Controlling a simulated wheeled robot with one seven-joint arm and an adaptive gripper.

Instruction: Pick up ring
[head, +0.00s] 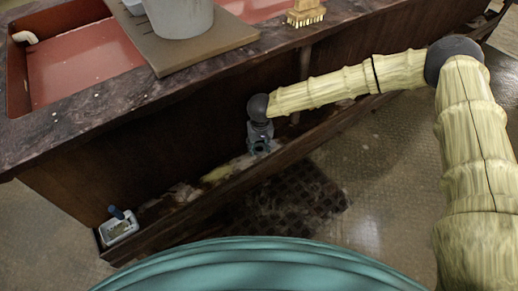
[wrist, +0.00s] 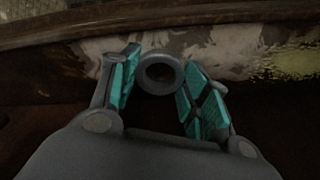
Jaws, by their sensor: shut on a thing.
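The ring (wrist: 160,88) is dark grey and round with an open middle. In the wrist view it sits between the tips of my gripper (wrist: 157,82), whose teal-padded fingers close on it from both sides. In the head view my gripper (head: 261,146) is low in front of the dark cabinet side, just above the low rail trough. There the ring is small and dark at the fingertips and hard to tell apart from them. I cannot tell whether the ring touches the trough below it.
The trough (head: 190,215) with a raised wooden edge runs along the cabinet foot. A small white box with a blue knob (head: 119,226) stands at its left end. Above are a dark countertop (head: 85,125), a grey pot (head: 180,18) on a board and a brush (head: 305,13). A dark floor grate (head: 290,200) lies in front.

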